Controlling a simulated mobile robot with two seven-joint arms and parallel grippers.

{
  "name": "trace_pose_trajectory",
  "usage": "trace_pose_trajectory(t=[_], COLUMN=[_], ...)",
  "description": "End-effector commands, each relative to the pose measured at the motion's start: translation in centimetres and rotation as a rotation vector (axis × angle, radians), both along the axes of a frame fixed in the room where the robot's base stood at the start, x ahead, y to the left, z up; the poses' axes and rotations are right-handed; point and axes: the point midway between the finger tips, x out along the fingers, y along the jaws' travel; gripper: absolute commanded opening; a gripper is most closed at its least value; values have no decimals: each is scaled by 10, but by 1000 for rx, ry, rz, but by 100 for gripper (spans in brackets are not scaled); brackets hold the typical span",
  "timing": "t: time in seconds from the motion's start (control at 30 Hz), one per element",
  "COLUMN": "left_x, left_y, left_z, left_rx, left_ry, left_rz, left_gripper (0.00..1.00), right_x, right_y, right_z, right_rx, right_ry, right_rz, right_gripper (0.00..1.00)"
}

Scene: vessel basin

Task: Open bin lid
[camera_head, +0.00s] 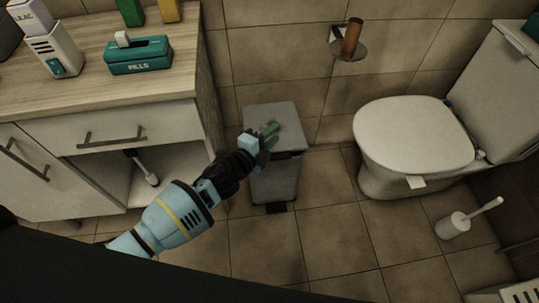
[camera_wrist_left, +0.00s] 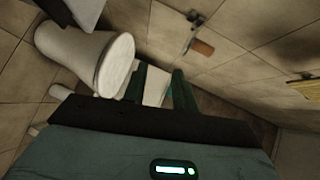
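The grey bin (camera_head: 274,183) stands on the floor between the cabinet and the toilet. Its lid (camera_head: 268,113) looks shut, and a dark pedal sits at its foot. My left gripper (camera_head: 269,131) is over the front part of the lid and hides some of it. I cannot tell if it touches the lid. In the left wrist view the two green fingers (camera_wrist_left: 160,88) are apart, with a pale surface, apparently the bin lid (camera_wrist_left: 156,86), showing in the gap. My right gripper is in neither view.
A cabinet (camera_head: 110,131) with a drawer and an open shelf stands left of the bin. A paper holder (camera_head: 350,42) is on the wall. The floor before the bin is clear.

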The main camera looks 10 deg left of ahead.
Motion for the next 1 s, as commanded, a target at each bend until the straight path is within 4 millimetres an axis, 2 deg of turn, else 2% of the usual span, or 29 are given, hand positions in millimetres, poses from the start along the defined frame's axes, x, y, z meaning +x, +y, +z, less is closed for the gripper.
trace_pose_trajectory(t=[0.03,0.2,0.4,0.6,1.0], left_x=[-12,-43,-67,-75,-75], left_y=[-2,-6,-9,-10,-10], left_z=[1,4,6,7,7], left_rx=[-1,0,0,1,1], left_ry=[1,1,0,0,0], left_rz=[-1,0,0,1,1], left_gripper=[28,28,28,28,28], right_x=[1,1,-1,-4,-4], right_y=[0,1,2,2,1], right_z=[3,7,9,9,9], right_rx=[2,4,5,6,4], right_ry=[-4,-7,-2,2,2], right_rz=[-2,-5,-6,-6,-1], right_gripper=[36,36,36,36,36])
